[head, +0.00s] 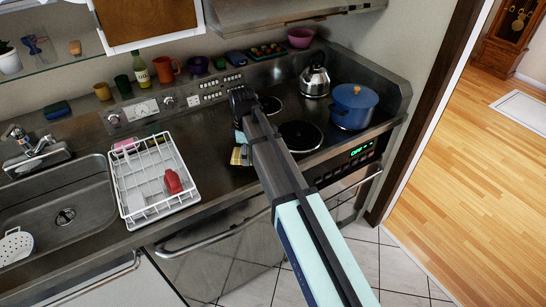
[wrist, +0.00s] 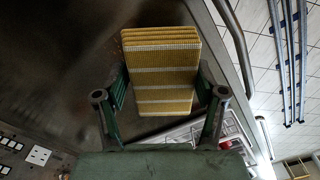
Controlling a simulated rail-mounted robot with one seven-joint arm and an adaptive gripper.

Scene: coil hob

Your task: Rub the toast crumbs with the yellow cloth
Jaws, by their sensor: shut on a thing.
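The yellow cloth (wrist: 162,70) is a folded, layered block with pale stripes. My gripper (wrist: 161,90) has a finger on each side of it and is shut on it. In the head view the cloth (head: 240,156) shows as a small yellow patch under my arm, low over the counter left of the hob. My arm hides most of my gripper and part of the hob there. Whether the cloth touches the counter I cannot tell.
A white dish rack (head: 186,198) holding a red item (head: 173,181) stands left of the cloth, beside the sink (head: 55,222). A kettle (head: 315,80) and a blue pot (head: 352,108) stand on the hob at right. Cups and a bottle (head: 141,72) line the back ledge.

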